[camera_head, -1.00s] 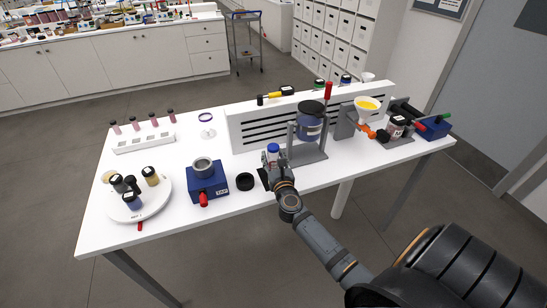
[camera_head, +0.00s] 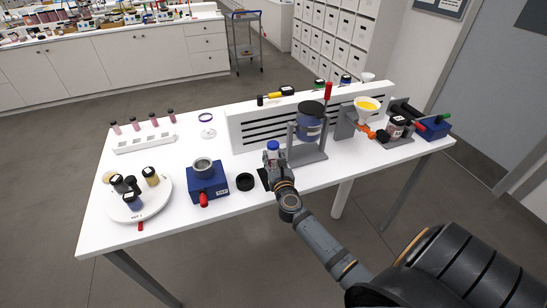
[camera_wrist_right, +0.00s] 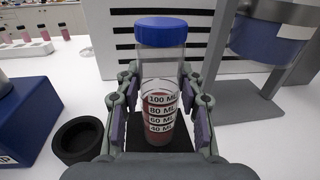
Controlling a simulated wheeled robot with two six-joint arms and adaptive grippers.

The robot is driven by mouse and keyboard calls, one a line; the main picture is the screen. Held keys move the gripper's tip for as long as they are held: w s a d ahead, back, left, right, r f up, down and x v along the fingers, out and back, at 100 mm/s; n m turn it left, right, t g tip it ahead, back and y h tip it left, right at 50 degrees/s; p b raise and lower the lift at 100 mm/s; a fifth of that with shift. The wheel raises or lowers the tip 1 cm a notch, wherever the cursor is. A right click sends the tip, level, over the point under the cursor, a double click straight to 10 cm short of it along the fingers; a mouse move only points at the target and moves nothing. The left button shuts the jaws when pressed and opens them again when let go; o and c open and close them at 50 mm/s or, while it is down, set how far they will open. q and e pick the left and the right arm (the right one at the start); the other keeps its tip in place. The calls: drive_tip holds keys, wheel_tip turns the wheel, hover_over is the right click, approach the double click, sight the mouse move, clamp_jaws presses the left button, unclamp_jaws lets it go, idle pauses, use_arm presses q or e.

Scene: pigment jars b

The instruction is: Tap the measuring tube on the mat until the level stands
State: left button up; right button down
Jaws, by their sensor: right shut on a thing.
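The measuring tube (camera_wrist_right: 160,68) is clear with a blue cap, stands upright and carries labels from 40 to 100 ML. Dark red pigment fills its lower part; the top of the pigment lies near the upper labels, and its exact level is hard to read. My right gripper (camera_wrist_right: 158,112) is shut on the tube, one finger on each side. In the head view the gripper (camera_head: 274,160) holds the tube over the black mat (camera_head: 264,178). The mat (camera_wrist_right: 182,138) lies under the tube's base; I cannot tell whether they touch. My left gripper is not in view.
A black ring (camera_head: 245,181) and a blue device (camera_head: 207,183) with a metal cup stand left of the mat. A grey stand (camera_head: 308,153) with a blue jar is close on the right. Further left is a round white tray (camera_head: 158,207) with jars.

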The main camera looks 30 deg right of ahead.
drive_tip(key=c, duration=1.1)
unclamp_jaws()
drive_tip(key=shift+c, duration=0.2)
drive_tip(key=shift+f, duration=0.1)
drive_tip(key=shift+f+b, duration=0.7)
drive_tip(key=shift+f, duration=0.05)
drive_tip(key=shift+r, duration=0.1)
drive_tip(key=c, duration=0.9)
drive_tip(key=shift+r+p, duration=0.75)
drive_tip(key=shift+p, duration=0.1)
clamp_jaws()
drive_tip(key=shift+f, duration=0.1)
drive_tip(key=o, duration=0.9)
unclamp_jaws()
